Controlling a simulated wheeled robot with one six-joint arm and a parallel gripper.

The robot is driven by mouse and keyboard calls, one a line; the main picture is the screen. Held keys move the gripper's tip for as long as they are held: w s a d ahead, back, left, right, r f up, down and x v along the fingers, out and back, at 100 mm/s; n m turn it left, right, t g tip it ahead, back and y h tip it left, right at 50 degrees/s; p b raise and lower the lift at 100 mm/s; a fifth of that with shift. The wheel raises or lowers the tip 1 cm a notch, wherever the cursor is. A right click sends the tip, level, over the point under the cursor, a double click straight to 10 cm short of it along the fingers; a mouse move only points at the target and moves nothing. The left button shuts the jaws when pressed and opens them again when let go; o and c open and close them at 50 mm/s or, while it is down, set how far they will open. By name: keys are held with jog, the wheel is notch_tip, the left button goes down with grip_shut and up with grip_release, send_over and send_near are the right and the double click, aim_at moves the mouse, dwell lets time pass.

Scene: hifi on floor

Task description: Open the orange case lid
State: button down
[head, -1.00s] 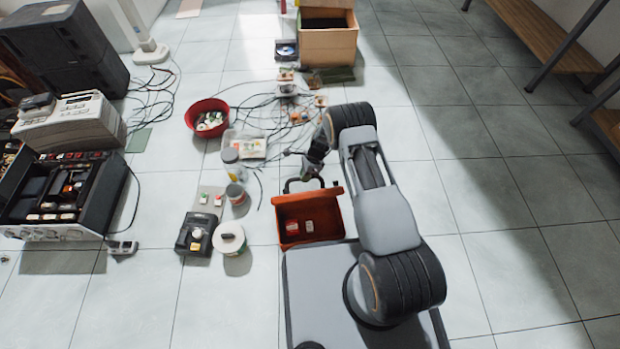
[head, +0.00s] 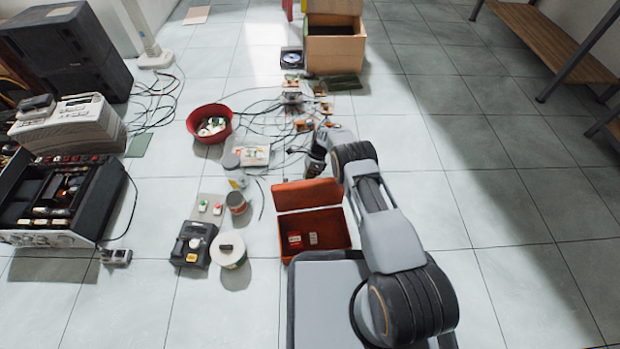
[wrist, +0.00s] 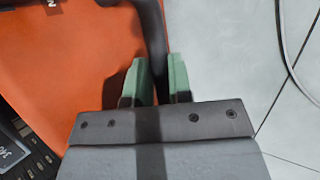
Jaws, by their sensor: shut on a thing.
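The orange case (head: 332,228) stands on the floor just in front of my base. Its lid (head: 307,194) is open and leans up at the far side, so the inside shows. A red item (head: 294,238) and a pale item (head: 313,239) lie inside. My gripper (head: 315,165) is just beyond the lid's top edge, partly hidden by my arm. In the wrist view, the green fingers of my gripper (wrist: 158,80) are shut on the black handle (wrist: 153,35). The orange lid surface (wrist: 70,75) fills the left of that view.
Jars, a white round tub (head: 228,255) and a black device (head: 194,243) stand left of the case. A red bowl (head: 209,124) and loose cables lie farther back. A wooden box (head: 335,45) stands at the far end.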

jog(key=shift+s+a+f, duration=0.1)
jog(key=shift+s+f, duration=0.1)
jog(key=c, duration=1.3)
grip_release()
jog(key=shift+o, duration=1.3)
jog(key=shift+w+r, duration=0.1)
jog(key=v, duration=1.2)
jog(key=shift+w, duration=0.1)
